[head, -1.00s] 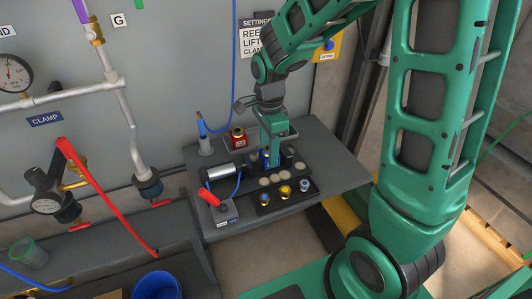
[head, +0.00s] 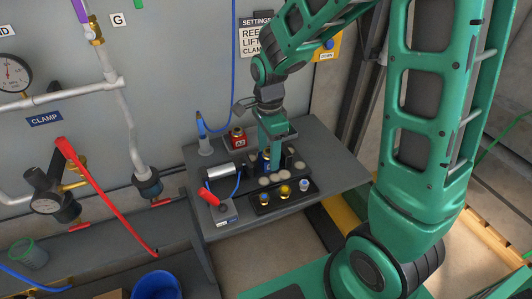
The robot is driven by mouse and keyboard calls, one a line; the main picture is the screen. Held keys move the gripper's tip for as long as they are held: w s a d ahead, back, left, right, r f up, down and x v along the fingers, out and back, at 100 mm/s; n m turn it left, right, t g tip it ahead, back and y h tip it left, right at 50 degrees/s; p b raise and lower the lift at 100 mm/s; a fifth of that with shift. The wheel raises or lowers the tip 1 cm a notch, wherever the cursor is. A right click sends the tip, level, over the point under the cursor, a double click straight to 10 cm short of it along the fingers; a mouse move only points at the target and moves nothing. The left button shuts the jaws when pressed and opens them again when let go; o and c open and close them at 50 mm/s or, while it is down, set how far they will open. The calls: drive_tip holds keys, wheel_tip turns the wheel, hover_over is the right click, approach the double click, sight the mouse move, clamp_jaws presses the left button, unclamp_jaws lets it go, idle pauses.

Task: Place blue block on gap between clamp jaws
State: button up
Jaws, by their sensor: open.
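The blue block (head: 265,161) stands upright on the dark fixture on the grey bench, with dark jaw-like pieces close on both sides, one of them the right piece (head: 288,158). It appears to sit in the gap between them, though its base is partly hidden. My green gripper (head: 272,145) is open, pointing down just above and behind the block's top. From this angle I cannot tell whether the fingers still touch the block.
A silver cylinder (head: 219,173) and a red-handled box (head: 220,208) are left of the fixture. A dark tray (head: 262,209) with several brass and blue fittings lies in front. A red block (head: 238,139) sits behind. The bench's right side (head: 340,175) is clear.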

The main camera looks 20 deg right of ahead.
sight(268, 151)
wheel_tip(268, 151, up, 12)
drive_tip(key=shift+f, duration=0.25)
drive_tip(key=s+d+n, duration=0.5)
drive_tip(key=s+d, duration=0.3)
drive_tip(key=s, duration=0.3)
drive_tip(key=s+d+f+n, duration=0.1)
drive_tip(key=s+d+n, duration=0.5)
drive_tip(key=s+d, duration=0.3)
drive_tip(key=s, duration=0.3)
drive_tip(key=shift+s+f+n, duration=0.15)
drive_tip(key=shift+s+n, duration=0.05)
drive_tip(key=shift+n, duration=0.1)
drive_tip(key=shift+w+f, duration=0.25)
drive_tip(key=shift+w, duration=0.4)
